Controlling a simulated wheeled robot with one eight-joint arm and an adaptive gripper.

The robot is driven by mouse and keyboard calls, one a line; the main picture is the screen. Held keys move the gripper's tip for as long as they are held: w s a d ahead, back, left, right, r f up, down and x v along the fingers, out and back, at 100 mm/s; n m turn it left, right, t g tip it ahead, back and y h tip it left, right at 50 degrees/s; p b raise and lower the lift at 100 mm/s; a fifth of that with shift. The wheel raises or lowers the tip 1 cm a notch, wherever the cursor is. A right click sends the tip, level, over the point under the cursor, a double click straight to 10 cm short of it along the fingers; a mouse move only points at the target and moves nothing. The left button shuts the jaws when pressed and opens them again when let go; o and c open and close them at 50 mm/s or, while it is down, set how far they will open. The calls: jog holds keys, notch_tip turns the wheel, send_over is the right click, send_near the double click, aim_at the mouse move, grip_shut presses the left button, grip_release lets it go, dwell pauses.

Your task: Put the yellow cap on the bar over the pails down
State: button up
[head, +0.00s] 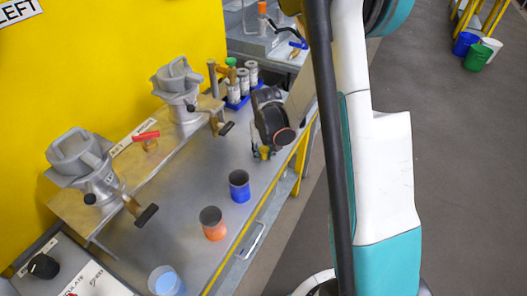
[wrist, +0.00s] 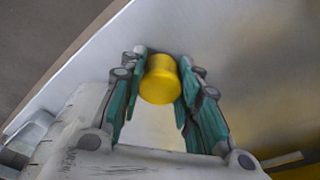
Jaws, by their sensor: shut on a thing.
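The yellow cap (wrist: 160,82) is a short round cylinder in the wrist view, held between the two teal and grey fingers of my gripper (wrist: 160,92). In the head view my gripper (head: 263,154) points down at the right front side of the grey bench, and the cap shows as a small yellow spot low between the fingers. I cannot tell whether the cap touches the bench top. Blue (head: 465,43), green (head: 478,57) and white (head: 491,46) pails stand on the floor at the far top right, by yellow legs. No bar over them can be made out clearly.
Blue (head: 240,187), orange (head: 213,224) and light blue (head: 166,281) cups stand along the front of the bench (head: 160,235). Two grey valve-like units (head: 178,95) are mounted behind. A blue rack of canisters (head: 241,88) is behind my gripper. My arm hides part of the right.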

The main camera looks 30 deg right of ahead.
jog(key=shift+f, duration=0.3)
jog(key=o, duration=1.2)
jog(key=shift+r, duration=0.45)
jog(key=s+a+r+t+p, duration=0.1)
jog(key=s+a+r+p, duration=0.15)
jog(key=r, duration=0.65)
jog(key=s+a+r+n+t+p, duration=0.1)
jog(key=s+r, duration=0.3)
jog(key=r, duration=0.4)
jog(key=s+a+r+t+p, duration=0.15)
jog(key=s+r, duration=0.25)
jog(key=r, duration=0.5)
jog(key=s+a+r, duration=0.1)
jog(key=s, duration=0.2)
jog(key=s+a+r+n+t, duration=0.1)
jog(key=s, duration=0.3)
jog(key=s+a+r+t, duration=0.1)
jog(key=s+a+r, duration=0.1)
jog(key=s, duration=0.1)
jog(key=shift+s+n, duration=0.3)
jog(key=shift+s, duration=0.05)
